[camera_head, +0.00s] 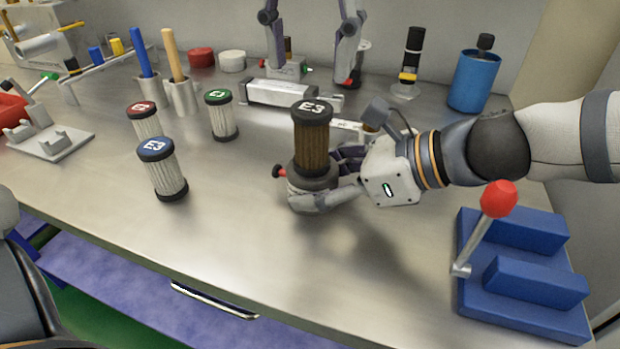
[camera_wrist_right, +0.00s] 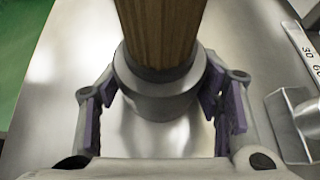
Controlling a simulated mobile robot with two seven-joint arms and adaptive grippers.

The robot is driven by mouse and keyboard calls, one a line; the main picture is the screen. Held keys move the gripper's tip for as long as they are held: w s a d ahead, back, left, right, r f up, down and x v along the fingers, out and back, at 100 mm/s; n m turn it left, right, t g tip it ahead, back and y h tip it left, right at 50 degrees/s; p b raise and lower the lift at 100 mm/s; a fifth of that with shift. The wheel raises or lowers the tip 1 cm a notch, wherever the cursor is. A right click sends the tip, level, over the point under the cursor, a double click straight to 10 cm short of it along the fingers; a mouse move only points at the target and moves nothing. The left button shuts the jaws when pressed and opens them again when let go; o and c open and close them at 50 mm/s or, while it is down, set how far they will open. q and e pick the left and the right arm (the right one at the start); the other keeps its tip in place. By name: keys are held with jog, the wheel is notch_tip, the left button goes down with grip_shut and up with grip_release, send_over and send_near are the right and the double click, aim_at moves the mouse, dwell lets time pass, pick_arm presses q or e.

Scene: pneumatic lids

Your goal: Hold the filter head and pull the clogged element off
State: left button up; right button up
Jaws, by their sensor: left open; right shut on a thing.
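The filter head (camera_head: 312,178), a grey ring-shaped body with a red knob at its left, is low over the bench in the middle of the head view. The brown clogged element (camera_head: 312,145), with a black cap marked E3, stands upright in it. My right gripper (camera_head: 322,185) is shut around the head from the right. In the right wrist view the pads flank the grey head (camera_wrist_right: 160,98), below the brown element (camera_wrist_right: 160,35). My left gripper (camera_head: 312,70) is open and empty at the top, fingers pointing down; its palm is out of view.
White pleated elements with blue (camera_head: 163,172), red (camera_head: 145,122) and green (camera_head: 220,118) caps stand to the left. A blue block fixture with a red-knobbed lever (camera_head: 525,275) is at the lower right. A blue canister (camera_head: 473,82) stands behind. The front middle bench is clear.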

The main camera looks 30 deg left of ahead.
aim_at(312, 107)
pick_arm(q)
jog(key=shift+o, duration=1.1)
jog(key=shift+w+r+m, duration=0.3)
jog(key=shift+r+m, duration=0.1)
jog(key=shift+r, duration=0.2)
notch_tip(312, 107, down, 9)
jog(key=shift+r, duration=0.1)
jog(key=c, duration=1.2)
jog(key=shift+o, duration=0.2)
jog(key=shift+r, duration=0.15)
